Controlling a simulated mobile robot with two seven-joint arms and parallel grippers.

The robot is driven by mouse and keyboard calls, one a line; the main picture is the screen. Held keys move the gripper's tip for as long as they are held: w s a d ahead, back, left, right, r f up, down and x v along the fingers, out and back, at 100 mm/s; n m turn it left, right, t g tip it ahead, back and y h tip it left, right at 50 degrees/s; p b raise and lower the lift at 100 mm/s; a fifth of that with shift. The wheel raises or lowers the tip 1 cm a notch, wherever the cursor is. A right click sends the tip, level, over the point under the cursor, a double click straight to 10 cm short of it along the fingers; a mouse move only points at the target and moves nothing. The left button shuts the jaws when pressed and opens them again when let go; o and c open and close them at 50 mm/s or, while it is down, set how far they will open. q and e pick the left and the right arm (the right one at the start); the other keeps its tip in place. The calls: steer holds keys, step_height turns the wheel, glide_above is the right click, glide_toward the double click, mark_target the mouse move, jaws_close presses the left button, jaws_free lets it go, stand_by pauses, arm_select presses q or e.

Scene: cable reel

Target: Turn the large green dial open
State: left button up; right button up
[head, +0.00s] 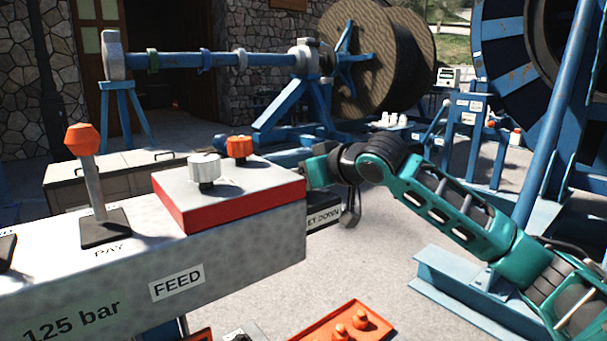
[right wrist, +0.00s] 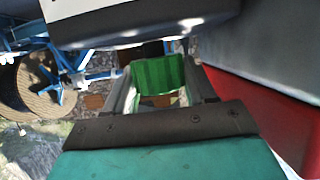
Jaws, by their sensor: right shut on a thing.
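The large green dial (right wrist: 158,75) shows in the right wrist view as a ribbed green piece between the two fingers of my right gripper (right wrist: 160,92). The right gripper is shut on it. In the head view my right gripper (head: 322,166) is beside the right end of the red-sided box, and the dial cannot be made out there. How far the dial is turned cannot be told. My left gripper is not in view.
The red-sided box (head: 240,205) carries a white knob (head: 204,170) and an orange knob (head: 239,148). It sits on a grey console (head: 215,262) with an orange-topped lever (head: 90,170). An orange panel (head: 342,330) lies below. A cable reel (head: 375,60) stands behind.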

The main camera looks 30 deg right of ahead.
stand_by(0.3)
steer(key=o, duration=0.9)
steer(key=shift+o, duration=0.2)
steer(key=shift+s, duration=0.1)
